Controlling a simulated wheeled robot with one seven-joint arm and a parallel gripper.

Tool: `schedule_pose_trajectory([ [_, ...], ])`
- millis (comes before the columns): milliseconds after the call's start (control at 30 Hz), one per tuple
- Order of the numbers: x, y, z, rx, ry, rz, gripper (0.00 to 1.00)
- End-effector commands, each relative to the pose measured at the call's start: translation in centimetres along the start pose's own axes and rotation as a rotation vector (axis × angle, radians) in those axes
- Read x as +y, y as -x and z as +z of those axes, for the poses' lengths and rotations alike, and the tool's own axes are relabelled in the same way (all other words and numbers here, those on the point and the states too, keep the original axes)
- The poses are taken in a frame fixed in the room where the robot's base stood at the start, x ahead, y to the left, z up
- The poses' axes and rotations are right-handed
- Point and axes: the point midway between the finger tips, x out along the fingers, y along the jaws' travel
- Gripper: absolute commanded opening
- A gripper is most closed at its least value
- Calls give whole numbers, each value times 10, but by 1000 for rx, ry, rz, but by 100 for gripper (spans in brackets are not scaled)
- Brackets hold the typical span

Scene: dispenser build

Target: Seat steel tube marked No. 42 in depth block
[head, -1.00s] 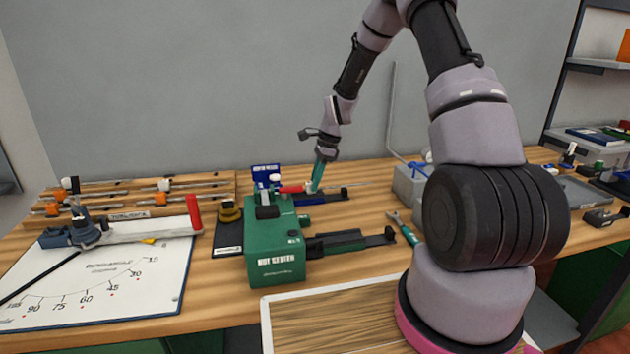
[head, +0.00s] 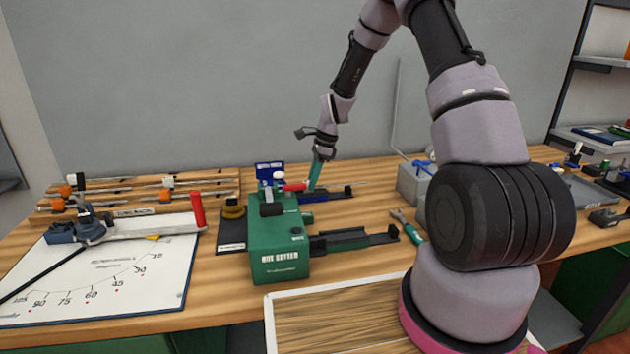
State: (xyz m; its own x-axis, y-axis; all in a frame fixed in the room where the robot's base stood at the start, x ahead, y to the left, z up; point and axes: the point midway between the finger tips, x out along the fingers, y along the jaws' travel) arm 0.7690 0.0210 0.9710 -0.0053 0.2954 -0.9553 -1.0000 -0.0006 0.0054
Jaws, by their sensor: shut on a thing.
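My gripper (head: 312,185) has teal fingers pointing down behind the green machine (head: 279,254). It is shut on a thin steel tube (head: 356,184), which lies level and sticks out to the right of the fingers. The number on the tube is too small to read. A dark blue block (head: 335,194) with a black stop at its right end lies under the tube. I cannot tell whether this is the depth block or whether the tube touches it. The tube's left end is hidden near a red handle (head: 294,187).
A black slide (head: 350,241) sticks out right of the green machine. A bending tool with a red handle (head: 198,212) sits on a white angle board (head: 100,270) at left. A tube rack (head: 140,192) stands behind it. Grey box (head: 412,181) stands right.

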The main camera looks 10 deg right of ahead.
Motion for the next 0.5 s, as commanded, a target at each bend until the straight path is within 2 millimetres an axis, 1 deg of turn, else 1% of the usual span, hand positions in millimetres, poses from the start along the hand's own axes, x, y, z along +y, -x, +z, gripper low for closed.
schedule_pose_trajectory([
  [500, 0, -5, 15, 0, 2, 0, 0],
])
